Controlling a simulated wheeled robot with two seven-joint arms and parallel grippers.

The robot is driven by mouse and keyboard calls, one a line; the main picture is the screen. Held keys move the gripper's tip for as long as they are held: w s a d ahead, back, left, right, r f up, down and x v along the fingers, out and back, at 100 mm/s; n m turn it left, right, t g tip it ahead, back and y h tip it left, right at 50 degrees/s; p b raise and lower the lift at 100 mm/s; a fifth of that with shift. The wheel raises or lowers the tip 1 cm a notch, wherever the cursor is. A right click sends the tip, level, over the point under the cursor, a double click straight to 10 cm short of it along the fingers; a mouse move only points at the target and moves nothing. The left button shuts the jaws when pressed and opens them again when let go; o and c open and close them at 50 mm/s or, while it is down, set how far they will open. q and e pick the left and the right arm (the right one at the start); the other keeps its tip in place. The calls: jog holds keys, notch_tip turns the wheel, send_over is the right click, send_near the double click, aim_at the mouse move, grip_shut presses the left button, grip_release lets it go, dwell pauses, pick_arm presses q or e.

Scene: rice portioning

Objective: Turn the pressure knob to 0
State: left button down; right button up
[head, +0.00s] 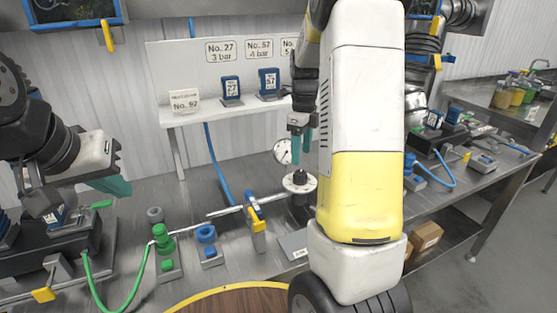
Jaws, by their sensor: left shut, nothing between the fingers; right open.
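The pressure knob (300,177) is a small black knob on a pale round dial (291,187), standing on the metal bench right of centre. A round white gauge (282,152) with a dark needle is just behind it; its reading is too small to tell. My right gripper (301,154) is open, its teal fingers pointing down just above the knob, apparently apart from it. My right arm's white and yellow link hides what lies right of the knob. My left gripper (120,187) is shut and empty, over the left part of the bench.
A yellow-handled valve (257,219) stands on the pipe left of the knob. A green fitting (165,241) and a blue fitting (206,236) stand further left. A white shelf (225,109) with blue tags is behind. A round wooden top (235,301) is in front.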

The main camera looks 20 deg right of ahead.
aim_at(300, 173)
notch_tip(300, 173, down, 7)
jog(key=shift+r, duration=0.15)
grip_shut()
dwell(0.4)
